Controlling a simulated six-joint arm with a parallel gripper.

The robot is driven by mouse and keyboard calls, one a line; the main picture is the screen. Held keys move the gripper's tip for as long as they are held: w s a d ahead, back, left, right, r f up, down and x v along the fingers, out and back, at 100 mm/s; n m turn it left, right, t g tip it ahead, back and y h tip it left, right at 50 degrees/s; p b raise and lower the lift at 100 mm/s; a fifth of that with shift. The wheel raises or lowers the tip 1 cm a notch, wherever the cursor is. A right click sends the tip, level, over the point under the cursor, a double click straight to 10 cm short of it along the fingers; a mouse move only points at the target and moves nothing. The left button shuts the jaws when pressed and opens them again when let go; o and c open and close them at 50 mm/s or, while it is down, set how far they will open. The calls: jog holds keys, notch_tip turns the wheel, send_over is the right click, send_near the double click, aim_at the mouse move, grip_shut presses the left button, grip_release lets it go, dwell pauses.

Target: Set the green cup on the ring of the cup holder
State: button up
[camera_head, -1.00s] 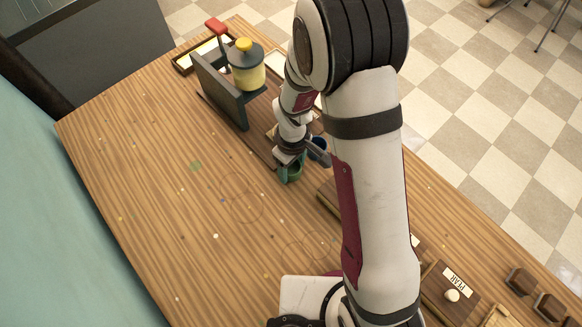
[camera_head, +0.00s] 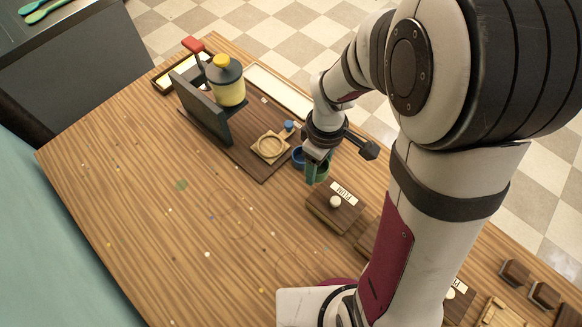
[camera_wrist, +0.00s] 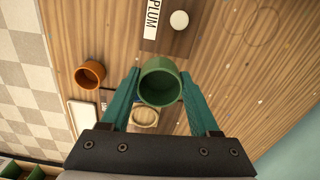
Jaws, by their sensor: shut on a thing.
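The green cup (camera_head: 321,174) is held in my gripper (camera_head: 317,158), to the right of the cup holder. In the wrist view the cup (camera_wrist: 160,88) sits between the two teal fingers of my gripper (camera_wrist: 160,76), its open mouth facing the camera. My gripper is shut on it. The wooden ring of the cup holder (camera_head: 270,147) is empty, on the dark board left of the cup. In the wrist view a tan round piece, likely this ring (camera_wrist: 145,117), shows below the cup, partly hidden by it. I cannot tell the cup's height above the table.
A blue cup (camera_head: 298,158) stands close to the green cup's left side. The PLUM block (camera_head: 334,206) with a white knob is just in front. An orange cup (camera_wrist: 89,74) shows in the wrist view. The table's left side is clear.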

jog(key=shift+s+d+r, duration=0.1)
jog(key=shift+d+r, duration=0.3)
jog(key=shift+d, duration=0.2)
jog(key=shift+s+d+r, duration=0.1)
jog(key=shift+d+r, duration=0.25)
jog(key=shift+d, duration=0.25)
jog(key=w+a+n, duration=0.2)
jog(key=w+a, duration=0.2)
jog(key=w, duration=0.2)
jog(key=n, duration=0.3)
send_over(272, 147)
notch_tip(272, 147, down, 2)
jog(key=shift+f, duration=3)
jog(key=shift+f, duration=0.35)
jog(key=o, duration=1.4)
jog(key=shift+o, duration=0.3)
